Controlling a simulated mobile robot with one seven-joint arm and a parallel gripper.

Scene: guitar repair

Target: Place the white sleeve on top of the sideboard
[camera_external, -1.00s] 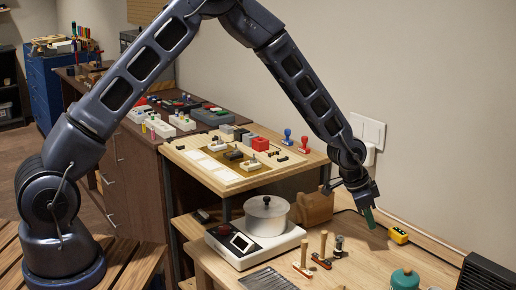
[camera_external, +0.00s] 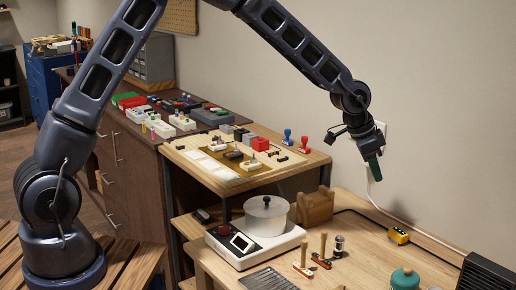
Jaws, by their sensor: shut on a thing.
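My gripper (camera_external: 367,152) is high in front of the wall, above the workbench and right of the wooden stand. It is shut on a small dark green piece (camera_external: 373,167) that points downward. I cannot make out a white sleeve; the held piece looks green, not white. The sideboard appears to be the dark brown cabinet (camera_external: 130,168) with drawers at the left. Its top carries green and red boxes, white blocks and grey parts. My gripper is far to the right of it.
A light wooden raised shelf (camera_external: 205,182) with small parts and stamps stands between. Below it are a white hotplate (camera_external: 252,252) with a pot (camera_external: 266,220), a wooden holder (camera_external: 315,207), handled tools and a teal jar (camera_external: 404,280). Space above the bench is free.

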